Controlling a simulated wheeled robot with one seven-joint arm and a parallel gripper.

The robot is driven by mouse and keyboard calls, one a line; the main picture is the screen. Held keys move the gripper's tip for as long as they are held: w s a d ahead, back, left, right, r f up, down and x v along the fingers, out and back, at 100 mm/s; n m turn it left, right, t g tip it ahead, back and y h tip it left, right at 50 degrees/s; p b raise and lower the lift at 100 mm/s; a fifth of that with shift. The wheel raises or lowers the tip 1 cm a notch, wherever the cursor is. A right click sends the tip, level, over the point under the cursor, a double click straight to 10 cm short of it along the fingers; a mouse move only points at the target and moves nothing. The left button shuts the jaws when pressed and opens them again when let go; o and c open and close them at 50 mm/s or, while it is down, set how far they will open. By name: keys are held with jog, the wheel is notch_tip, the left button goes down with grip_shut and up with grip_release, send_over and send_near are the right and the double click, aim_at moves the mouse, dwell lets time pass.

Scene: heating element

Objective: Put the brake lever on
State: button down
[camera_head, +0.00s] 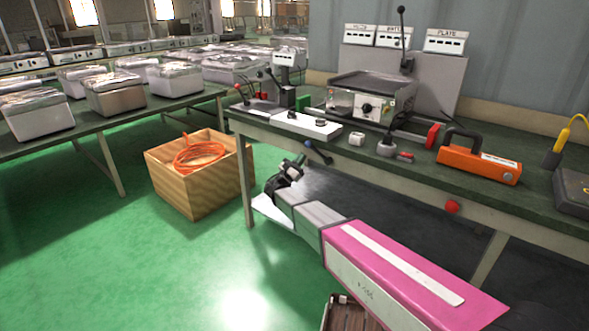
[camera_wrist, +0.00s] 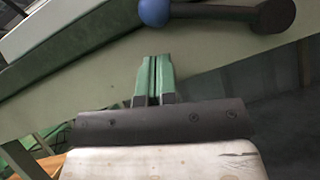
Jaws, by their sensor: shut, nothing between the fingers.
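A dark lever with a blue ball knob (camera_head: 318,152) sits on the front edge of the workbench. It fits the brake lever, though no label on it can be read. In the wrist view the lever (camera_wrist: 215,13) lies nearly level across the top, blue knob at left and round dark hub at right. My gripper (camera_head: 296,162) is low in front of the bench edge, just left of the lever. In the wrist view my gripper (camera_wrist: 153,58) has its green fingertips together, empty, below the knob and apart from it.
The workbench (camera_head: 390,172) carries a heating device (camera_head: 372,98), an orange handled tool (camera_head: 478,162) and a white panel (camera_head: 305,125). A red button (camera_head: 452,206) is on its front edge. A wooden crate (camera_head: 200,180) with orange cable stands left of my gripper. Green floor is open farther left.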

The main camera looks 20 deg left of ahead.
aim_at(315, 150)
jog(key=shift+w+d+r, duration=0.1)
jog(key=shift+d+r, duration=0.1)
jog(key=shift+r, duration=0.45)
jog(key=shift+d+r, duration=0.2)
jog(key=shift+r, duration=0.4)
jog(key=shift+d+r+m+g+h, duration=0.2)
jog(key=shift+r+m+g+h, duration=0.4)
jog(key=shift+r+m+h, duration=0.45)
jog(key=shift+r+m, duration=0.1)
jog(key=shift+m, duration=0.15)
